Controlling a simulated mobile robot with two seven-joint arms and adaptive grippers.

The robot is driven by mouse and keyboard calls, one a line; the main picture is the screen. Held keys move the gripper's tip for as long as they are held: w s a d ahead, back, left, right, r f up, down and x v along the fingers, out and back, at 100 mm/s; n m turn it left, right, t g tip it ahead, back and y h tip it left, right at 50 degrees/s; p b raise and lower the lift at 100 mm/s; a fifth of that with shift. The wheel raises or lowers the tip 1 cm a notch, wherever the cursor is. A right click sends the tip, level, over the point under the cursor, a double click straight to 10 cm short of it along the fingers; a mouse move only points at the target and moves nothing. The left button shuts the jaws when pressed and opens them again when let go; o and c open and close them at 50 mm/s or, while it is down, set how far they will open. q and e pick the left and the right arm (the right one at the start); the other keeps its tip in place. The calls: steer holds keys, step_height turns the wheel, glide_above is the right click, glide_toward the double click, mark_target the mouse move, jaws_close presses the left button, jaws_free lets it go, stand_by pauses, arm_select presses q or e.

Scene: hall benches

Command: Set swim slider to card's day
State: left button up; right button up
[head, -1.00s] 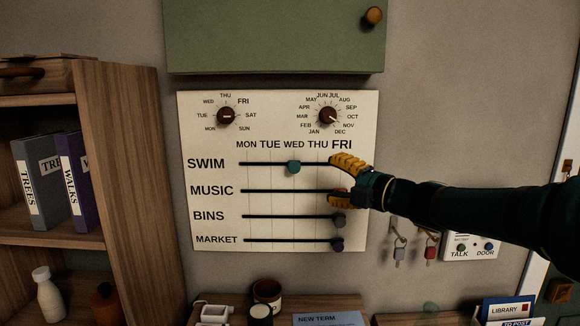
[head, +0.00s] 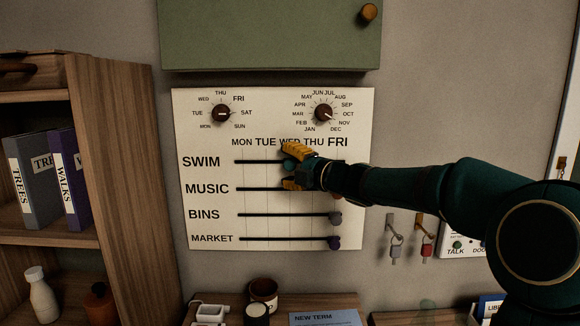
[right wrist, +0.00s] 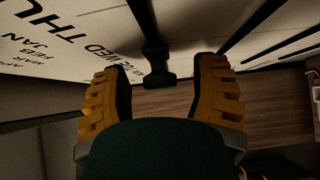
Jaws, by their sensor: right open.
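The weekly board (head: 200,235) hangs on the wall, with day names MON to FRI over its slider rows. The swim slider's teal knob (head: 287,166) is on the top track near WED, partly covered by my right gripper. My right gripper (head: 291,167) is open at the knob, one yellow finger above it and one below. In the right wrist view the dark knob (right wrist: 157,72) stands between the open fingers (right wrist: 161,77), with gaps on both sides. A blue card headed NEW TERM (head: 325,318) lies at the bottom edge; its other text is not readable. My left gripper is not in view.
The bins knob (head: 335,218) and market knob (head: 334,243) sit at the FRI end. My right arm mostly hides the music knob. A green cabinet (head: 268,40) is above, a bookshelf (head: 130,180) is left, and keys (head: 425,245) hang at right.

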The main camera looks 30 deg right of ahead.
jaws_close()
steer(key=shift+d, duration=0.1)
steer(key=s+d, duration=0.1)
steer(key=s+d+p, duration=0.1)
steer(key=d, duration=0.1)
steer(key=s+d+p, duration=0.1)
steer(key=shift+d, duration=0.35)
jaws_free()
steer(key=shift+s, duration=0.1)
steer(key=v, duration=1.2)
